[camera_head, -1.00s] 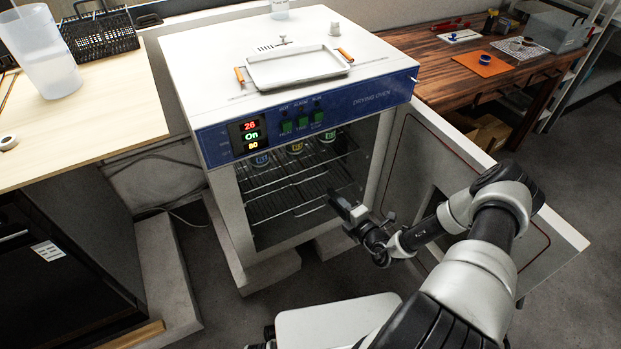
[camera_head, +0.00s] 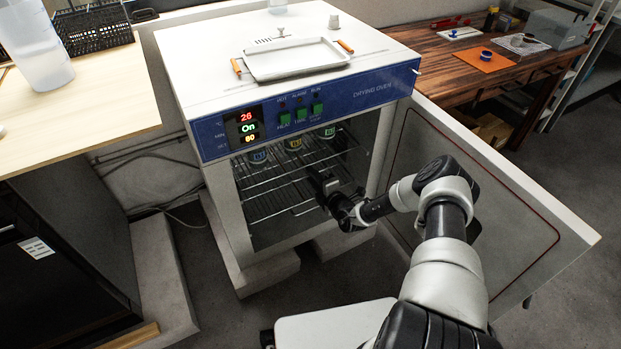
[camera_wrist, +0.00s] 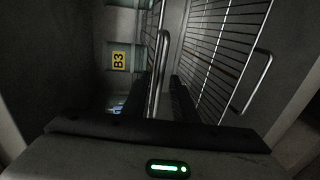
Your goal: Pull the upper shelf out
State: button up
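The drying oven (camera_head: 218,200) stands with its door open to the right. The upper shelf (camera_head: 285,165) is a wire rack inside it, and its front handle (camera_wrist: 161,75) shows in the wrist view. My gripper (camera_head: 318,178) is at the oven's opening, at the right part of the shelf front. In the wrist view my gripper (camera_wrist: 160,105) appears open, with dark fingers on either side of the upper shelf's handle. I cannot tell whether they touch it.
Several labelled containers (camera_head: 293,143) stand on the upper shelf; one bears a yellow B3 label (camera_wrist: 119,61). The lower shelf (camera_wrist: 225,50) has its own handle. The open door (camera_head: 490,215) is right of my arm. A white tray (camera_head: 295,60) lies on top of the oven.

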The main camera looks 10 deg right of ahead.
jog(key=shift+x, duration=0.8)
grip_shut()
dwell(0.9)
